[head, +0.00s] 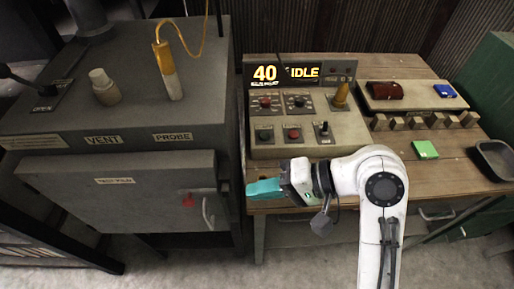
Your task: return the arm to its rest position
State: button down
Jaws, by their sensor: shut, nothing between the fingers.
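My arm comes up from the bottom of the head view and bends left at its elbow over the front of the wooden workbench (450,190). My gripper (252,188) has teal fingers and points left, near the bench's front left edge. Its fingers are together with nothing between them. It is apart from the control panel (345,140) behind it and from the grey cabinet to its left. The bench edge below my wrist is partly hidden by the arm.
The grey cabinet (105,135) at left has VENT and PROBE labels, a yellow-handled probe (168,70) and a door handle (208,212). The display (290,73) reads 40 IDLE. A red item (384,90), a blue item (445,91), a green block (425,150) and a dark tray (495,160) lie at right.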

jog(key=s+d+f+t+h, duration=0.1)
jog(key=s+d+f+h, duration=0.2)
jog(key=d+f, duration=0.35)
jog(key=s+d+f+h, duration=0.3)
jog(key=s+d+f, duration=0.15)
jog(key=f, duration=0.35)
jog(key=s+d+f+g+h, duration=0.1)
jog(key=s+d+f+h, duration=0.1)
jog(key=s+d, duration=0.4)
jog(key=s+d+f+n+g+h, duration=0.1)
jog(key=s+d+f+h, duration=0.2)
jog(key=s+d, duration=0.3)
jog(key=shift+s+d+f+h, duration=0.15)
jog(key=shift+d+f+h, duration=0.1)
jog(key=shift+d+h, duration=0.45)
jog(key=shift+a, duration=0.1)
